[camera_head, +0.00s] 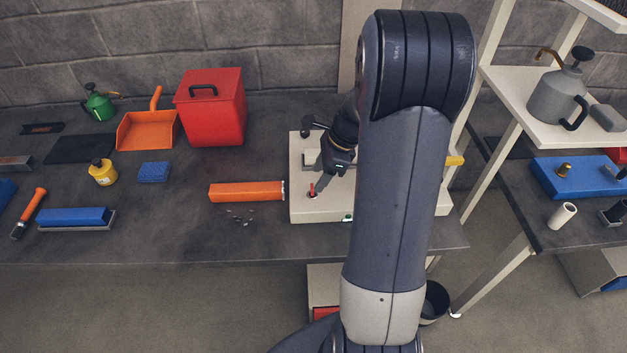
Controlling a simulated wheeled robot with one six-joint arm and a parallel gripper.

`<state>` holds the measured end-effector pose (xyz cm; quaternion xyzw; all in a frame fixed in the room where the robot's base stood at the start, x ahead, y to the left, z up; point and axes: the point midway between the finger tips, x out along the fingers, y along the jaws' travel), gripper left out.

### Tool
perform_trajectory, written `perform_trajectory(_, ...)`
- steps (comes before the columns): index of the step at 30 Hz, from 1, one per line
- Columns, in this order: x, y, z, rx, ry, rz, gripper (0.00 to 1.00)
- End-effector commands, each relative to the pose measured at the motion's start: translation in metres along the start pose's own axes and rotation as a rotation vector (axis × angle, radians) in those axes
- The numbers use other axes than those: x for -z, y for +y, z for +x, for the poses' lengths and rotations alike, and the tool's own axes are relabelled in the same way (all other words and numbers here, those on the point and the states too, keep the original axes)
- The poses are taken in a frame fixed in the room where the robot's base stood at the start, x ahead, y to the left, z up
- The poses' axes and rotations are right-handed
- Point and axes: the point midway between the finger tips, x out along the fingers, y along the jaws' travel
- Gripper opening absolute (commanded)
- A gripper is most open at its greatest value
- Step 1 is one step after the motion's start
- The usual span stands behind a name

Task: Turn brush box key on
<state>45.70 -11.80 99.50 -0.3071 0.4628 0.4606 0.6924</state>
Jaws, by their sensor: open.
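A low cream box (318,209), which looks like the brush box, sits near the right end of the dark bench, partly hidden behind my arm. A small red key (311,189) stands on its top near the left front. A small green spot (348,217) shows on the box's front edge. My gripper (321,187) is open and points down just to the right of the key, very close to it. I cannot tell whether a finger touches the key. A black knob (305,121) stands at the box's back left corner.
An orange bar (245,191) lies against the box's left side, with dark crumbs (240,217) below it. A red lidded bin (211,112), orange dustpan (148,131), yellow bottle (103,173) and blue sponge (155,172) stand further left. A cream shelf rack (512,84) stands right.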

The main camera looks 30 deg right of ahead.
Motion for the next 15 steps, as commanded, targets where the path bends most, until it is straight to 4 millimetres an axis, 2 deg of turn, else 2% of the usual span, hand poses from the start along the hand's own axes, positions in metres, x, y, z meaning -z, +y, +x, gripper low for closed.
perform_trajectory(3, 0.0, 0.001, 0.02, -0.004, 0.0, 0.0, 0.51)
perform_trajectory(6, 0.0, 0.001, 0.031, -0.003, 0.0, 0.0, 0.51)
perform_trajectory(15, 0.0, 0.0, 0.041, 0.0, 0.001, -0.001, 0.51)
